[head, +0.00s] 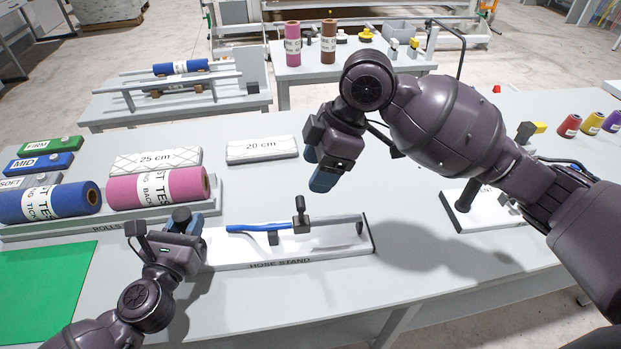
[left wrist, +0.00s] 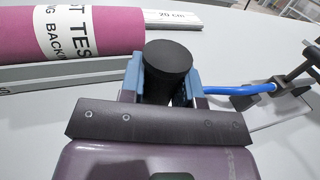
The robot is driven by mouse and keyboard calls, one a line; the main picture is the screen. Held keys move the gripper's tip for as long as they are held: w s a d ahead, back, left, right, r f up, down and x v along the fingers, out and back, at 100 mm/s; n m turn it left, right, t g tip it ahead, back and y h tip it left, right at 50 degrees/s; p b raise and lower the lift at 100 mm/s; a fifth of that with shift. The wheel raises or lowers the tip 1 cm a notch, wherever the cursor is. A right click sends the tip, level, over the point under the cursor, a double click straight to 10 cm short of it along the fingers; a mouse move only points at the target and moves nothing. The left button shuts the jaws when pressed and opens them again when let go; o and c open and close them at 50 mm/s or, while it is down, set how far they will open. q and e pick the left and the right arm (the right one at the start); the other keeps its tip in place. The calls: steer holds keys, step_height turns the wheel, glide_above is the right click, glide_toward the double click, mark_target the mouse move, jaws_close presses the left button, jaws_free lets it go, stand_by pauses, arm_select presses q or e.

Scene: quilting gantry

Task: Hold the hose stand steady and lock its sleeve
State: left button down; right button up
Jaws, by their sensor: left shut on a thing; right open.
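The hose stand (head: 340,250) is a white base on the table, labelled HOSE STAND. A blue hose (head: 257,228) runs along it to a dark block (head: 302,225) with an upright black lever (head: 300,205); which part is the sleeve I cannot tell. The hose also shows in the left wrist view (left wrist: 240,89). My left gripper (head: 182,220) is shut on a black round post (left wrist: 168,60) at the stand's left end, its blue fingers on either side. My right gripper (head: 322,172) is open and empty, above and behind the stand, apart from the lever.
A rolls rack with a blue roll (head: 50,203) and a pink roll (head: 157,188) stands close to my left gripper. A green mat (head: 45,290) lies at front left. White pads (head: 262,149) lie behind the stand. Another white stand (head: 485,212) is at right. Table between is clear.

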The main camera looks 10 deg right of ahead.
arm_select(q)
steer(key=shift+s+f, duration=0.15)
steer(key=shift+f, duration=0.35)
steer(key=c, duration=1.2)
jaws_free()
steer(key=o, duration=0.4)
steer(key=shift+r, duration=0.15)
steer(key=shift+o, duration=0.2)
steer(key=shift+r, duration=0.15)
